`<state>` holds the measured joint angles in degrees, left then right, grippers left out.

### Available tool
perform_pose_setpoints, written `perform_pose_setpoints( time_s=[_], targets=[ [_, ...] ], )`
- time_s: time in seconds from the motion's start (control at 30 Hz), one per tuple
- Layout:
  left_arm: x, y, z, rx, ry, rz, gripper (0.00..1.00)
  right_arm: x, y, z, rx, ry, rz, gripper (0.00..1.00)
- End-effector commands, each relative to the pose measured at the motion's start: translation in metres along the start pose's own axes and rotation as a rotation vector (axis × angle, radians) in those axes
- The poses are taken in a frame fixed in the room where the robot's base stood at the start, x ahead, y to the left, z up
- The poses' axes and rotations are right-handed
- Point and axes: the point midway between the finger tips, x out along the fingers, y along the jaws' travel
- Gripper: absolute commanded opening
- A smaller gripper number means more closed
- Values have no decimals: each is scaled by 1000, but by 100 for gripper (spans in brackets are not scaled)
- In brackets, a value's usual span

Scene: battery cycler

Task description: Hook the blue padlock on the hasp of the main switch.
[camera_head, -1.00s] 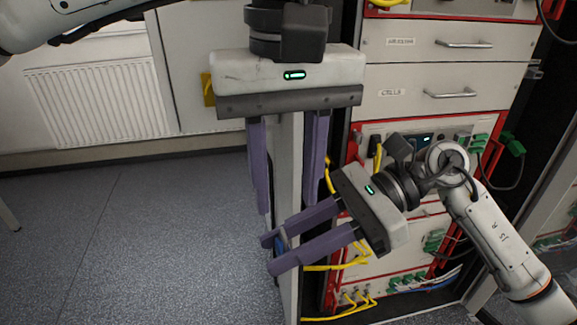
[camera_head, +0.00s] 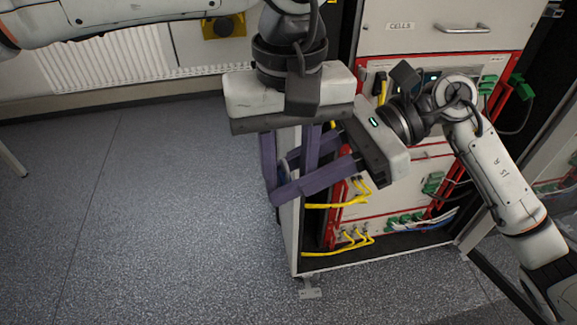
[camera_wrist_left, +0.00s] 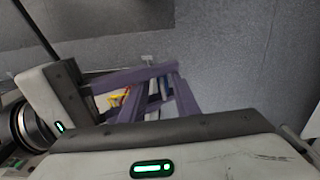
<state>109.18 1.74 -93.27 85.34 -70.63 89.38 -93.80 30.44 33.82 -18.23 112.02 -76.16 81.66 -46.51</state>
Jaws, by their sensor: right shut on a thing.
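My right gripper (camera_head: 279,180) is shut on a small blue thing (camera_head: 284,167), probably the padlock, at the cabinet's left edge. Fingers cover most of it; its shackle cannot be made out. My left gripper (camera_head: 290,190) points down there, its fingers apart, overlapping the right fingers in the head view. In the left wrist view, the right gripper's fingers (camera_wrist_left: 130,75) cross close to the left fingers (camera_wrist_left: 184,98). Whether the left fingers touch the blue thing is unclear. A yellow plate with a dark round knob (camera_head: 222,27), possibly the main switch, is at the back. No hasp is discernible.
The cabinet (camera_head: 400,215) has red frames, a drawer marked CELLS (camera_head: 425,30), and green connectors. Yellow cables (camera_head: 335,205) stick out low on its left side. A radiator (camera_head: 110,58) is on the back wall.

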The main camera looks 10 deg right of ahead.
Motion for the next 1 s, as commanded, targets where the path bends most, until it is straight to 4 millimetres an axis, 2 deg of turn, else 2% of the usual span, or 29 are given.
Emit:
perform_pose_setpoints(
  time_s=[0.03, 0.13, 0.23, 0.27, 0.4, 0.77, 0.87, 1.0],
  targets=[
    [0, 0, 0, 0, 0, 0, 19, 0, 0, 0, 0, -1, 0, 2],
    [0, 0, 0, 0, 0, 2, 2, 0, 0, 0, 0, -1, 0, 2],
    [-1, 1, 0, 1, 0, 4, 0, 0, 0, 1, -1, -2, 1, 2],
    [-1, 1, 0, 1, 0, 5, 0, 0, 0, 1, -1, -2, 1, 28],
    [-1, 1, 0, 1, 0, 3, 0, 0, 0, 1, -1, -2, 1, 48],
    [-1, 0, 0, 0, 0, 1, 0, -6, -1, 0, 1, 2, -2, 48],
    [-1, 0, 0, 0, 0, 1, 0, -20, -1, 0, 0, 2, -4, 48],
    [-1, 0, 0, 0, 0, 1, 0, -50, -1, -1, 2, 3, -5, 48]
  ],
)
